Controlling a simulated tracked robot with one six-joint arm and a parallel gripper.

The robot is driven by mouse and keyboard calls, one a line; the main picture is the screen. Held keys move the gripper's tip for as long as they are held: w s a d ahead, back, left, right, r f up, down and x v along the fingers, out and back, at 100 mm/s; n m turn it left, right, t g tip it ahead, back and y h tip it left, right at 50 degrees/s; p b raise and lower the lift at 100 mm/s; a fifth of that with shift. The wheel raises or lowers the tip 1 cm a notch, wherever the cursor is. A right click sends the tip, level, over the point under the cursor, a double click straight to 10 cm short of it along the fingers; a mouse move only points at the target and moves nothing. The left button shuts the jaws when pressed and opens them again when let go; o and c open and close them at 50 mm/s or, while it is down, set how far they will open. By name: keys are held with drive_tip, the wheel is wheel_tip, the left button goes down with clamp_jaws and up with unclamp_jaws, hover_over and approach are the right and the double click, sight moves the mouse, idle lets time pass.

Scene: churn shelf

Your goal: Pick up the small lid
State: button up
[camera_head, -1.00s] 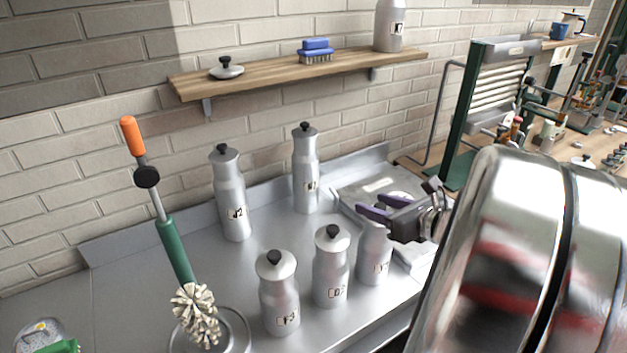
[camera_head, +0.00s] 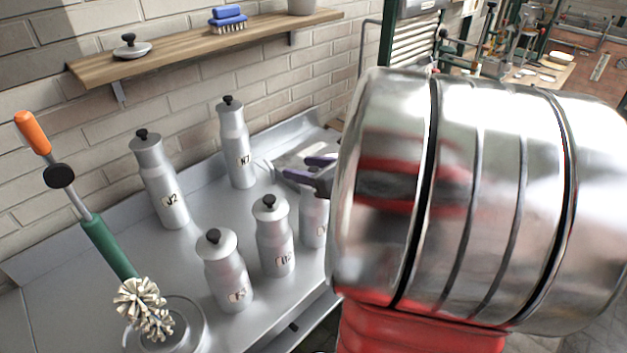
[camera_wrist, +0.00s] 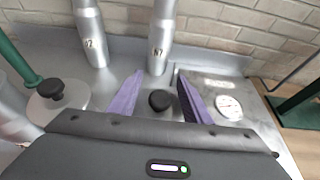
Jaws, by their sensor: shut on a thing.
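The small lid shows in the wrist view as a black knob (camera_wrist: 160,100) between the two purple fingers of my gripper (camera_wrist: 160,76). Its metal part is hard to make out there. In the head view my gripper (camera_head: 298,168) is shut on it, right at the top of a grey churn (camera_head: 313,218) at the right of the front row. My arm hides part of that churn. I cannot tell whether the lid still touches the churn. Another lid with a black knob (camera_head: 131,48) lies on the wooden shelf.
Several lidded churns stand close by, including the nearest one (camera_head: 276,240) just left of my gripper. Two taller churns stand behind, one labelled J2 (camera_head: 163,185). A green-handled brush (camera_head: 108,245) stands at left. A blue brush (camera_head: 228,20) is on the shelf (camera_head: 180,50).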

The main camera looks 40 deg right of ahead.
drive_tip(key=shift+s+a+f, duration=0.1)
drive_tip(key=shift+f, duration=0.25)
clamp_jaws()
wheel_tip(320, 180, up, 11)
drive_tip(key=shift+f, duration=0.15)
idle(0.4)
idle(0.6)
